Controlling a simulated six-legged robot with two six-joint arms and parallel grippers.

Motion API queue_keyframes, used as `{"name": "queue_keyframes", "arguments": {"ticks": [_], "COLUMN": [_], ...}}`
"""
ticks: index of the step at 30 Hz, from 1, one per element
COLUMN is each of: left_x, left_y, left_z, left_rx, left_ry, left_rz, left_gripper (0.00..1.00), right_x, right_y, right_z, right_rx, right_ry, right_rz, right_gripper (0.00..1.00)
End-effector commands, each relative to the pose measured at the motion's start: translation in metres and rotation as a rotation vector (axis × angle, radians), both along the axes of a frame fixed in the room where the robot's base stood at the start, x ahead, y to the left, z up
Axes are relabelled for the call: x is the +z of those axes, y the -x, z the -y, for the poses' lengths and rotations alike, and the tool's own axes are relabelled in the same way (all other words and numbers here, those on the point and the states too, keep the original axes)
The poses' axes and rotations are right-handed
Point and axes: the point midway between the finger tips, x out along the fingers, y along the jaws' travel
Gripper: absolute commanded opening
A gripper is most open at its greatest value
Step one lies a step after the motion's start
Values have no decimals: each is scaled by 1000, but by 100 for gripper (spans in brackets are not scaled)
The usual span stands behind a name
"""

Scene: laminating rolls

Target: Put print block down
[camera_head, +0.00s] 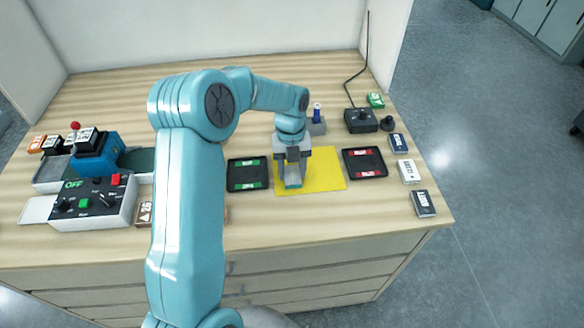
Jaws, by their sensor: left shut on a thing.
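My left gripper (292,182) points down over the yellow mat (327,168), on its left half. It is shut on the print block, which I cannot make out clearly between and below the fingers. I cannot tell whether the block touches the mat. A black tray with green labels (248,174) lies just left of the mat. A black tray with red labels (365,162) lies just right of it. My right gripper is not in view.
A control box (92,203) and blue laminator (97,155) stand at the left. Several small labelled blocks, including a white one (408,171), line the right edge. A joystick box (361,120) and a grey holder with a blue item (317,122) stand behind.

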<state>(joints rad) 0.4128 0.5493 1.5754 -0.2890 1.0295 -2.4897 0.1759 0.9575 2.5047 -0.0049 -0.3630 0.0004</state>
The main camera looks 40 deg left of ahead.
Motion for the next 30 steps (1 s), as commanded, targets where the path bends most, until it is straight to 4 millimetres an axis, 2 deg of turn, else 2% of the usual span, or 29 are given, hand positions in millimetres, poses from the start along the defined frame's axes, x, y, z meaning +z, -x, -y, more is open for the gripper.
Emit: {"name": "queue_keyframes", "arguments": {"ticks": [6, 7, 9, 17, 21, 23, 30], "left_x": [-4, -4, -3, -2, 6, 15, 70], "left_y": [0, 0, 0, 0, -1, -3, -8], "left_z": [0, 0, 0, 0, -1, -2, -8], "left_rx": [0, 0, 0, 0, 0, -1, -1], "left_ry": [0, 0, 0, 0, -1, -3, -1], "left_rz": [0, 0, 0, 0, 2, 5, 5], "left_gripper": [17, 50, 72, 72, 72, 72, 72], "right_x": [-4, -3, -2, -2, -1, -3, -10], "right_y": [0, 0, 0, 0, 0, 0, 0], "right_z": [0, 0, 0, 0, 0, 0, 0], "right_rx": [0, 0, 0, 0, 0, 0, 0], "right_ry": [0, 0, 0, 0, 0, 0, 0], "right_rz": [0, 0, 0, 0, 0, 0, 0], "right_gripper": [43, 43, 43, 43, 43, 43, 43]}}
